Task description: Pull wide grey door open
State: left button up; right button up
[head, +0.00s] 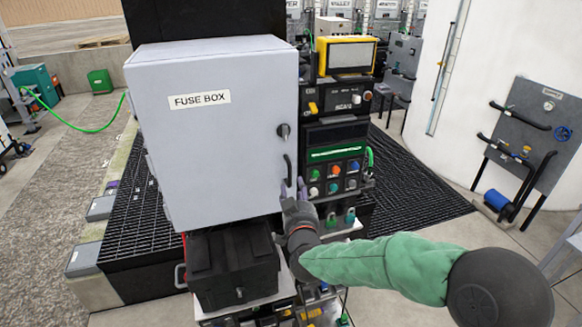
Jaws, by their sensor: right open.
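The wide grey door (215,140) is the front of a cabinet with a "FUSE BOX" label (200,99). It looks shut. A black knob (283,131) sits near its right edge, and a dark curved handle (288,169) is below the knob. My right gripper (292,188) is at the lower end of the handle, its fingers pointing up and open. I cannot tell whether the fingers touch the handle or stand around it. My left gripper is not in view.
A control panel (338,172) with coloured knobs stands close to the right of the door, beneath a yellow-framed screen (346,56). A black box (232,264) sits below the door. Paved floor (60,165) is clear at the left.

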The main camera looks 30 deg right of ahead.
jog(key=p+x, duration=0.1)
jog(key=x, duration=0.9)
jog(key=shift+w+f+p, duration=0.1)
jog(key=shift+w+p, duration=0.05)
jog(key=shift+p, duration=0.25)
grip_shut()
